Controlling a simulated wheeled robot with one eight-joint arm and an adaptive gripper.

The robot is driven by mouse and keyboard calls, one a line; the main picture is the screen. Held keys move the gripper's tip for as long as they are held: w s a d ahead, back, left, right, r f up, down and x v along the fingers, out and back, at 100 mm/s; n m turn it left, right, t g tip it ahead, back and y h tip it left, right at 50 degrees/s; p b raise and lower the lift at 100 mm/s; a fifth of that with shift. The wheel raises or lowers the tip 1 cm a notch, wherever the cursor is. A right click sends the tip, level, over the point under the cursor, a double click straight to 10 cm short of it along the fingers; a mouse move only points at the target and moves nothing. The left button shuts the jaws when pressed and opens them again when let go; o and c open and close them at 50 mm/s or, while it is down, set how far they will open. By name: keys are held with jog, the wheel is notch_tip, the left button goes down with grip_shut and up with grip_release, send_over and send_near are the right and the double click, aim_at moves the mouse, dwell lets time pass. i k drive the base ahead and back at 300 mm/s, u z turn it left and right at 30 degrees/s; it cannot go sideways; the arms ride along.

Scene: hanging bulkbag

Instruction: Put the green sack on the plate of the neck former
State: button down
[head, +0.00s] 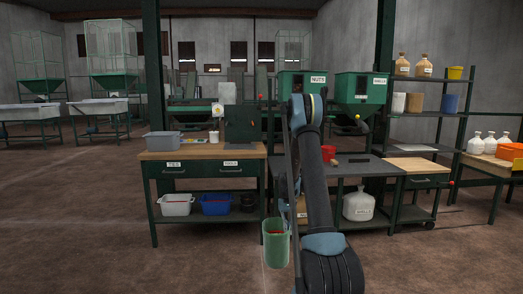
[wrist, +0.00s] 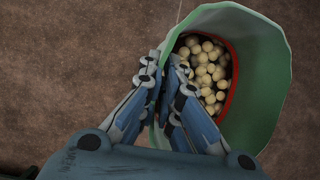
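The green sack (head: 275,248) hangs low in front of the benches in the head view, clear of the bench tops. The wrist view looks into its open mouth (wrist: 270,75), showing many round cream nuts and a red band inside. My gripper (wrist: 167,78) is closed on the near left part of the sack's rim, one finger outside and one inside. In the head view my gripper (head: 284,210) is small and partly hidden by my arm. I cannot clearly make out the neck former or its plate; my arm covers part of the bench.
A wooden-topped bench (head: 180,156) with a grey bin (head: 162,141) stands left of my arm. A dark bench (head: 365,168) with a red cup (head: 328,153) stands behind my arm. Green NUTS hopper (head: 303,84) and shelves (head: 430,112) stand farther back. The floor at front left is clear.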

aim_at(237, 124)
jog(key=z, duration=0.7)
jog(key=i, duration=1.75)
jog(key=u, duration=1.35)
